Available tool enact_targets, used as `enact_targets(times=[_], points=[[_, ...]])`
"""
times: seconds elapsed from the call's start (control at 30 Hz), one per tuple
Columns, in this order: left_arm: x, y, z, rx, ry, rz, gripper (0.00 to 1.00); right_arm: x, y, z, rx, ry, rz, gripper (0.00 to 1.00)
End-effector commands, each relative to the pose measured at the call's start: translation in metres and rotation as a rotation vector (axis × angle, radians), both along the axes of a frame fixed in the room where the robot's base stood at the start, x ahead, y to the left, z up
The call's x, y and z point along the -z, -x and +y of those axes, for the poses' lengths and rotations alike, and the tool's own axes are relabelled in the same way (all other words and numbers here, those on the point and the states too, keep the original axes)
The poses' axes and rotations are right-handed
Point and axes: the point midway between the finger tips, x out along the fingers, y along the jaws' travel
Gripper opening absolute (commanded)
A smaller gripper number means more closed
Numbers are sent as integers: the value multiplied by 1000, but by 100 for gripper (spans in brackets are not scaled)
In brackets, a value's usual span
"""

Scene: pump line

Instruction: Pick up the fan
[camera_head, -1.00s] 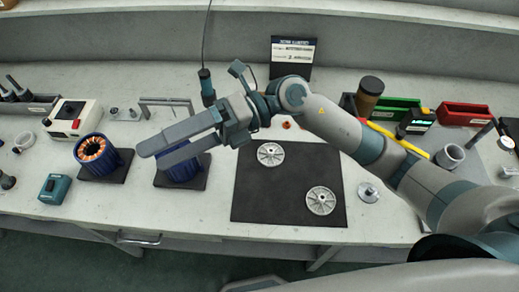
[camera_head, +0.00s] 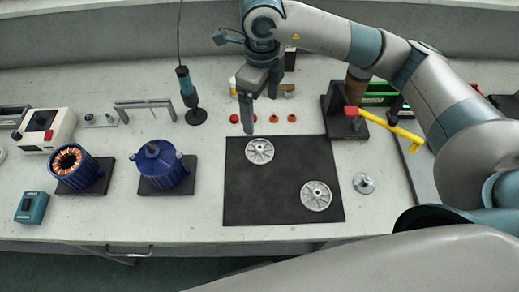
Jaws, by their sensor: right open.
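Two grey, spoked, fan-like wheels lie flat on a black mat (camera_head: 265,200). One fan wheel (camera_head: 260,151) is near the mat's far edge, and the other fan wheel (camera_head: 316,195) is near its right side. I cannot tell which of them the task means. My right gripper (camera_head: 257,113) points down just beyond the mat's far edge, above and behind the far wheel. It is open and holds nothing; one finger shows clearly, the other is partly hidden. My left gripper is out of view.
Two blue motor housings (camera_head: 165,169) (camera_head: 76,166) stand on black plates at left. A hanging screwdriver (camera_head: 187,88) is left of my gripper. Small red-orange parts (camera_head: 292,118) lie behind the mat. A metal flange (camera_head: 364,183) and a yellow bar (camera_head: 392,130) are at right.

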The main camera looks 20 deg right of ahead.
Motion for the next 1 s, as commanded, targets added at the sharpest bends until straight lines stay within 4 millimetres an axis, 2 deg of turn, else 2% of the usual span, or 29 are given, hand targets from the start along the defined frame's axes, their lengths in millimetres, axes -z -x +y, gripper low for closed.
enact_targets(times=[0.17,0.37,0.8,1.0], points=[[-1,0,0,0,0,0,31,2,0,1,-1,-1,1,89],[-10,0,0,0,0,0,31,18,1,1,-1,-2,5,89],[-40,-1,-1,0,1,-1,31,94,2,1,0,-2,6,89],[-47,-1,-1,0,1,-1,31,117,1,1,-2,-4,4,89]])
